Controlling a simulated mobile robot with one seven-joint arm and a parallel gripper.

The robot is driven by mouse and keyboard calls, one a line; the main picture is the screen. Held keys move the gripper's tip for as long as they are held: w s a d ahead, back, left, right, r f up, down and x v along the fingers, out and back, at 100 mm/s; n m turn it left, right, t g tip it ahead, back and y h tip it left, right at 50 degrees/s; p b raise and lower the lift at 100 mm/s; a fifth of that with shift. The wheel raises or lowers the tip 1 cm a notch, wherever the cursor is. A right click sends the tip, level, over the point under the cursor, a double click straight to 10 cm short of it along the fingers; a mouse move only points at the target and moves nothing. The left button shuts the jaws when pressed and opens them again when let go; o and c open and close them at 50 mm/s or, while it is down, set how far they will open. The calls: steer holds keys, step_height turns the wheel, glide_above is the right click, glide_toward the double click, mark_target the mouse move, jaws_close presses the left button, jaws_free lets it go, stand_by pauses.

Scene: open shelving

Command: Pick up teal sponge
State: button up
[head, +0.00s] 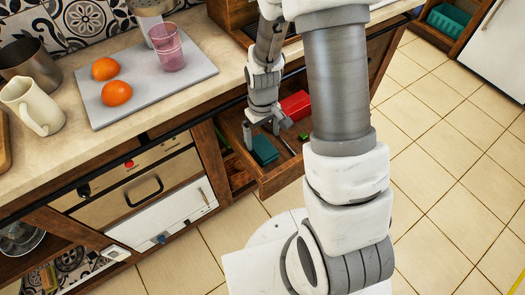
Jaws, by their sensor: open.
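The teal sponge (264,150) lies inside an open wooden drawer (284,177) below the counter, in the head view. My gripper (264,139) points down over the drawer with its jaws open, right above or around the sponge. The fingers cover part of the sponge's upper side. I cannot tell whether the fingers touch it.
A red object (296,105) and a thin green item (303,136) are also in the drawer. The counter above holds a grey board (140,84) with two oranges (116,93) and a pink glass (167,47). A white pitcher (32,106) stands at left. The tiled floor is clear.

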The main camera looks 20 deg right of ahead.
mark_target(262, 147)
step_height(262, 147, down, 6)
steer(key=shift+r+b, duration=0.1)
steer(key=shift+b, duration=1)
steer(key=c, duration=1.3)
steer(key=shift+o, duration=0.2)
step_height(262, 147, up, 10)
steer(key=p, duration=0.3)
steer(key=shift+r, duration=0.1)
